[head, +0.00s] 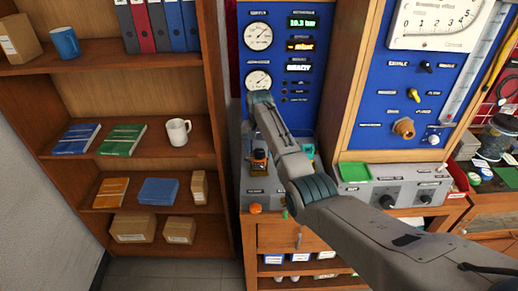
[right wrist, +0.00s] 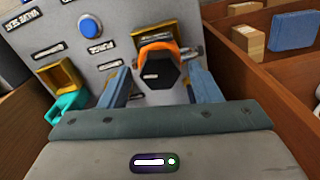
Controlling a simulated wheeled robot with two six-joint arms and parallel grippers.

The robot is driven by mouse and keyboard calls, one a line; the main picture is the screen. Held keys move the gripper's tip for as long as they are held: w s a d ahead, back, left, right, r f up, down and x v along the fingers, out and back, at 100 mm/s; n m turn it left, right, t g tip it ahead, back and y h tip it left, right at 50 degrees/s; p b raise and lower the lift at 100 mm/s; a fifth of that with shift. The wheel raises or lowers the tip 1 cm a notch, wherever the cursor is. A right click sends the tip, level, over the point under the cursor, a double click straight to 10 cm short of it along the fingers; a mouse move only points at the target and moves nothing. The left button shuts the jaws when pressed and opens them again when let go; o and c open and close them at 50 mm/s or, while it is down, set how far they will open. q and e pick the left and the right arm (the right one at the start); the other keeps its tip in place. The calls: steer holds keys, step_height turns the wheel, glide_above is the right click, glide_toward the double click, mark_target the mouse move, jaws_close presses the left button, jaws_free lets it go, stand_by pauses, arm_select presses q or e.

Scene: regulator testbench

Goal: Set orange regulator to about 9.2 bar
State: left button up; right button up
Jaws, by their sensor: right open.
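The orange regulator (right wrist: 157,50) has an orange collar and a dark faceted knob face with a pale mark. It sits on the grey sloped panel and also shows in the head view (head: 259,154), left of my right forearm. My right gripper (right wrist: 159,73) is open, one finger on each side of the knob. I cannot tell whether the fingers touch it. A green display (head: 302,22) reads about 10.3 bar. Two round dials, upper (head: 257,36) and lower (head: 258,79), are beside the displays. My left gripper is out of view.
A teal part (right wrist: 66,108) and a blue button (right wrist: 90,26) are near the regulator. An orange knob (head: 255,208) is on the bench front. A wooden shelf (head: 165,150) stands at the left. A grey control box (head: 395,190) is to the right of my arm.

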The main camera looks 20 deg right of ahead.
mark_target(259, 152)
step_height(259, 152, up, 11)
steer(key=b, duration=0.4)
steer(key=shift+f, duration=0.15)
